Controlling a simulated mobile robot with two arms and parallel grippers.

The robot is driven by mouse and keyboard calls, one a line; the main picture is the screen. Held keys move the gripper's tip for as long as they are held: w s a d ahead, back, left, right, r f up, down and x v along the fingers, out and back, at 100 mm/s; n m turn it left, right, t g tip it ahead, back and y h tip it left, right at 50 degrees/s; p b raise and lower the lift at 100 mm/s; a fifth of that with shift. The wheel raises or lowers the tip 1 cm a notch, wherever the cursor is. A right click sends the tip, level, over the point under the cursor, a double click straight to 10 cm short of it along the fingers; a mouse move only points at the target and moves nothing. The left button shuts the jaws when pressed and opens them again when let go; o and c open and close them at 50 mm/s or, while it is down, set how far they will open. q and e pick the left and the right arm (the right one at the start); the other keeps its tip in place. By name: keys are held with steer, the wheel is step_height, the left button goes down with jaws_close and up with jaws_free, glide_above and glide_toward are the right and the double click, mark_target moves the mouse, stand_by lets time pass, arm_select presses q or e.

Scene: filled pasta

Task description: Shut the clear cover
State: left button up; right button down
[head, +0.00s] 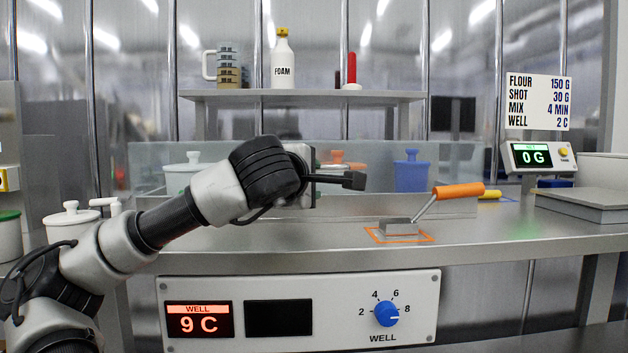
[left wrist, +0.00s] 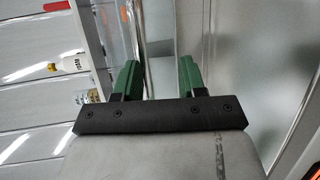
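The clear cover (head: 455,168) is a see-through panel that stands raised behind the counter's front part in the head view. Pots show hazily through it. My left arm reaches in from the left across the cover's middle and hides part of it. My left gripper (head: 318,160) is mostly hidden behind its own wrist, in front of the panel in the picture; I cannot tell whether it touches it. In the left wrist view, its two green fingers (left wrist: 157,70) stand apart with nothing held between them. My right gripper is not in view.
A scraper with an orange handle (head: 459,191) rests on the counter within an orange outline. A blue pot (head: 410,172) and a white pot (head: 184,171) stand behind the cover. A white lidded pot (head: 70,220) stands at left. The control panel (head: 300,340) is below the counter.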

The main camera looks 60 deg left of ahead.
arm_select(q)
steer(key=v, duration=0.7)
steer(key=shift+s+r, duration=0.25)
steer(key=shift+r, duration=0.05)
steer(key=shift+d, duration=0.15)
